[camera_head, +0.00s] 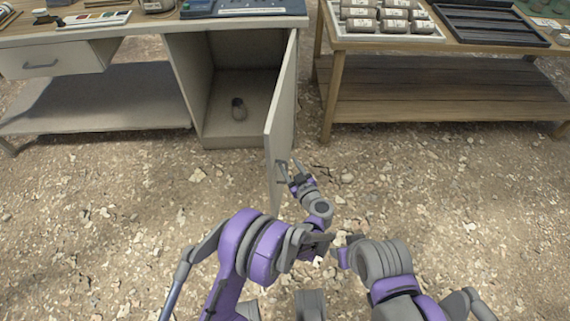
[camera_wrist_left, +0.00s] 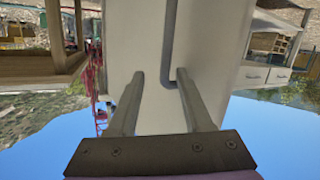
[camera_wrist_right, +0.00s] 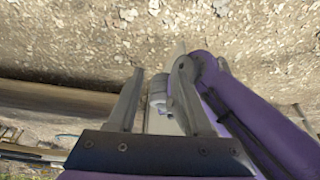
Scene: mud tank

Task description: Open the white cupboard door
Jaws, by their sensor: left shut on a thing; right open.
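The white cupboard door (camera_head: 281,120) stands swung wide open, roughly at a right angle to the cupboard (camera_head: 187,95). Its inside, with a small dark-topped jar (camera_head: 239,109) on the floor, is in plain view. My left gripper (camera_head: 289,172) is at the door's outer face, shut on the grey bar handle (camera_wrist_left: 170,40). In the left wrist view the handle's bent end lies between the fingers (camera_wrist_left: 163,80), with the pale door panel behind. My right gripper (camera_wrist_right: 160,75) is open and empty; in the right wrist view, gravel and part of my purple arm show beyond it.
A wooden table (camera_head: 440,90) with a tray of several grey cylinders (camera_head: 385,38) stands right of the door. A desk drawer (camera_head: 55,63) is at the left. Open gravel ground (camera_head: 110,200) lies in front of the cupboard.

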